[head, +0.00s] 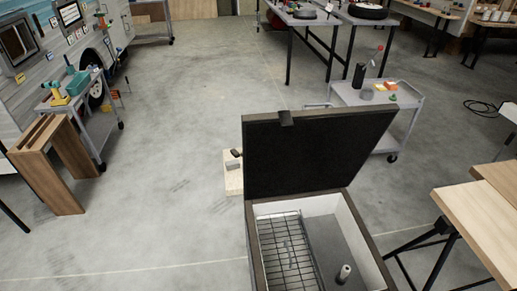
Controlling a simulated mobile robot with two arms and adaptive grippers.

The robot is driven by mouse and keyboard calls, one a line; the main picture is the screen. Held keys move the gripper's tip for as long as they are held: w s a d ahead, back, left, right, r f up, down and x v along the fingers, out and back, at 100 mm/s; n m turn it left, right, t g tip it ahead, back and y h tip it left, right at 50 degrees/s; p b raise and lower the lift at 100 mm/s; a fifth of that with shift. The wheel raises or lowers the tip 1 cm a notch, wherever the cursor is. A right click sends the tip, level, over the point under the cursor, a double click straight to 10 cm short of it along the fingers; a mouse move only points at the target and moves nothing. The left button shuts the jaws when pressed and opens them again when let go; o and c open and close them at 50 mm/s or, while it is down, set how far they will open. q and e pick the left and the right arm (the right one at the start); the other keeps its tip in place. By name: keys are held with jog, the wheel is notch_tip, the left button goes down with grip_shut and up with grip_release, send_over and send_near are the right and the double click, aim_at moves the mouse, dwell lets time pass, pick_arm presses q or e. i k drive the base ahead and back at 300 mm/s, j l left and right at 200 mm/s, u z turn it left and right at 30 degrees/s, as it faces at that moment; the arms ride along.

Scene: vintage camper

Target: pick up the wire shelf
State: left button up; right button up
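The wire shelf (286,254) is a rectangular metal grid. It lies inside an open box (371,240) with dark outer walls and a light inner lining, along the box's left side. The box's dark lid (318,152) stands raised at the back. The near end of the shelf is cut off by the bottom of the picture. Neither of my grippers shows in the head view.
A grey cart (345,95) with small items stands behind the lid. A wooden-topped table (480,222) is close on the right. A wooden piece (45,170) and another cart (100,125) are at the left.

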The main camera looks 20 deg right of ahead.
aim_at(285, 242)
jog(key=j+u, duration=0.25)
jog(key=j, duration=0.15)
jog(key=i+j+u, duration=0.2)
jog(key=j, duration=0.15)
jog(key=i+j+u, duration=0.1)
jog(key=j+u, duration=0.15)
jog(key=i+j+z, duration=0.3)
jog(key=i, duration=0.2)
jog(key=i+j+z, duration=0.35)
jog(key=i, duration=0.15)
jog(key=i+l+z, duration=0.1)
jog(key=i+z, duration=0.65)
jog(key=z, duration=0.15)
jog(key=i+j+z, duration=0.2)
jog(key=i+z, duration=0.25)
jog(key=i+j+z, duration=0.2)
jog(key=z, duration=0.3)
jog(key=i+j+z, duration=0.1)
jog(key=z, duration=0.3)
jog(key=i+j+z, duration=0.15)
jog(key=z, duration=0.2)
jog(key=i+j+z, duration=0.2)
jog(key=z, duration=0.2)
jog(key=i+j+z, duration=0.2)
jog(key=z, duration=0.15)
jog(key=k+l+z, duration=0.35)
jog(key=z, duration=0.15)
